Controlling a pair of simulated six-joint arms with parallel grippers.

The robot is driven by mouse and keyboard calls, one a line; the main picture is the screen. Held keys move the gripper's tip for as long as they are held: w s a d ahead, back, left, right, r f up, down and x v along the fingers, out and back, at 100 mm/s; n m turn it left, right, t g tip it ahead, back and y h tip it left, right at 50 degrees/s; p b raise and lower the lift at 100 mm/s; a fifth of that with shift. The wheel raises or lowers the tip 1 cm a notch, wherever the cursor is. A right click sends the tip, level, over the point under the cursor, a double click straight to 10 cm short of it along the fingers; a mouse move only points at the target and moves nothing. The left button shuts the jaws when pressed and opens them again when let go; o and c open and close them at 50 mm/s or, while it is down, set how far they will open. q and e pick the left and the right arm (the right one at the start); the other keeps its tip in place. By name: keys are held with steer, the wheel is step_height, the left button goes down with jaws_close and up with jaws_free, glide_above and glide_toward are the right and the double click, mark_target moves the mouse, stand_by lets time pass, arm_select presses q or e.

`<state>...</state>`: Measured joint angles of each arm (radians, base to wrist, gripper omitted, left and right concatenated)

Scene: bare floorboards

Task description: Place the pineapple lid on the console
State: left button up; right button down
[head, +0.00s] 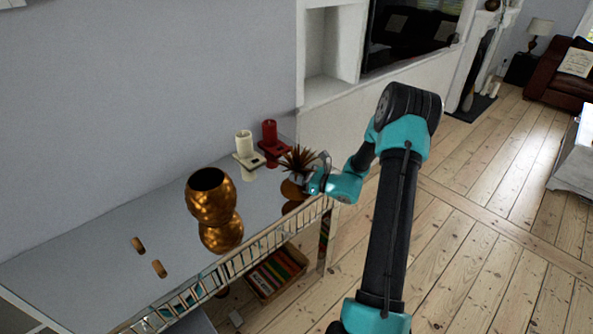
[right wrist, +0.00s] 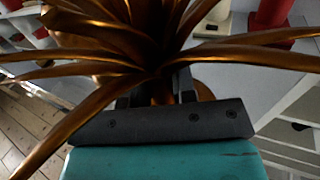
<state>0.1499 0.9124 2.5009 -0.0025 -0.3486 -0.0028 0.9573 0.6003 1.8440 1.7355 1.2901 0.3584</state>
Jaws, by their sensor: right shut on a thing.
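The pineapple lid (head: 299,160), with long spiky bronze leaves over a golden base, is at the right end of the glossy console (head: 120,285). My right gripper (head: 308,183) is shut on the lid from the right. The leaves fill the top of the right wrist view (right wrist: 165,50) and hide most of the fingers. The lid's reflection shows just below it; I cannot tell whether it touches the console top. The open golden pineapple pot (head: 211,196) stands upright on the console, left of the lid. My left gripper is not in view.
A white candle (head: 244,144) and a red candle (head: 270,135) on holders stand behind the lid, near the wall. Two small golden-brown pieces (head: 138,245) (head: 159,268) lie left of the pot. A box (head: 277,273) sits under the console. The console's left part is mostly clear.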

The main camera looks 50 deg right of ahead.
steer(key=w+d+f, duration=0.1)
steer(key=w+d, duration=0.9)
steer(key=d, duration=0.1)
steer(key=shift+d+f, duration=0.15)
steer(key=shift+w+d, duration=0.1)
steer(key=shift+w+d+f, duration=0.15)
steer(key=shift+f, duration=1.65)
steer(key=shift+f, duration=0.15)
steer(key=c, duration=0.9)
jaws_free()
steer(key=shift+c, duration=0.2)
steer(key=v, duration=1.2)
